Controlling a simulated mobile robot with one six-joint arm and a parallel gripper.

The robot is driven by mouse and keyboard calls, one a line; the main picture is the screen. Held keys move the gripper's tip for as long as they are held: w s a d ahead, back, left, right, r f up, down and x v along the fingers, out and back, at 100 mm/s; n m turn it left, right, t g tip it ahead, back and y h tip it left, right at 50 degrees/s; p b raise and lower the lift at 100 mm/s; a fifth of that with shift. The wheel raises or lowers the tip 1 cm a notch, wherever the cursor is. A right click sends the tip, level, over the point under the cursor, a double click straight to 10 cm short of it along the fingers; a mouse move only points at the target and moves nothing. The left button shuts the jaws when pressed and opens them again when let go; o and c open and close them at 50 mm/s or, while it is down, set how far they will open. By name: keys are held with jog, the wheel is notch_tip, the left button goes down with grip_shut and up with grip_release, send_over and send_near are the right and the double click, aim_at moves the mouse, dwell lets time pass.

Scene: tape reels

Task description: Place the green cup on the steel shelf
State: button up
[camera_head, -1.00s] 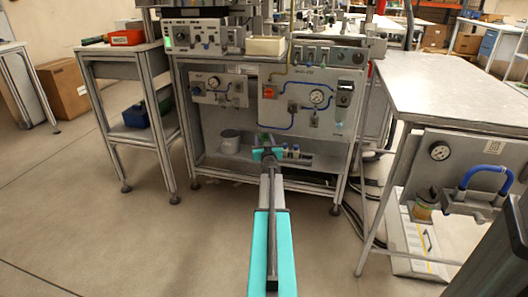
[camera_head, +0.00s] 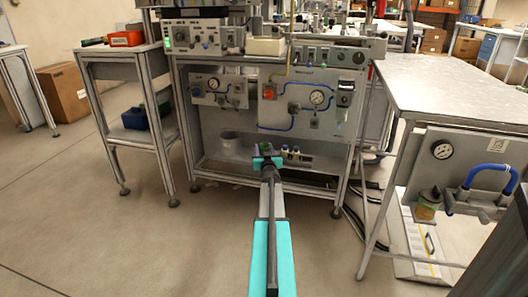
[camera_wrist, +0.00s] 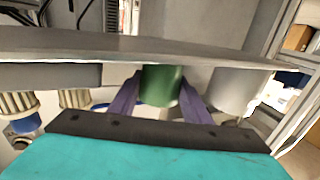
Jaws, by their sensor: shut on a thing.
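The green cup (camera_wrist: 161,86) is between the purple fingers of my gripper (camera_wrist: 161,80) in the wrist view, and the gripper is shut on it. In the head view my gripper (camera_head: 266,150) reaches into the lower bay of the steel bench, over the steel shelf (camera_head: 213,162). The cup is mostly hidden there behind the fingers and wrist. I cannot tell whether its base touches the shelf.
A grey pot (camera_head: 230,143) stands on the shelf left of my gripper; it also shows in the wrist view (camera_wrist: 231,90). Bare shelf lies at the left.

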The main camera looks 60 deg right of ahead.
jog(key=shift+f, duration=0.2)
jog(key=o, duration=1.1)
jog(key=shift+c, duration=0.2)
jog(key=shift+r, duration=0.1)
jog(key=shift+r, duration=0.2)
jog(key=p+v, duration=0.3)
jog(key=v, duration=0.9)
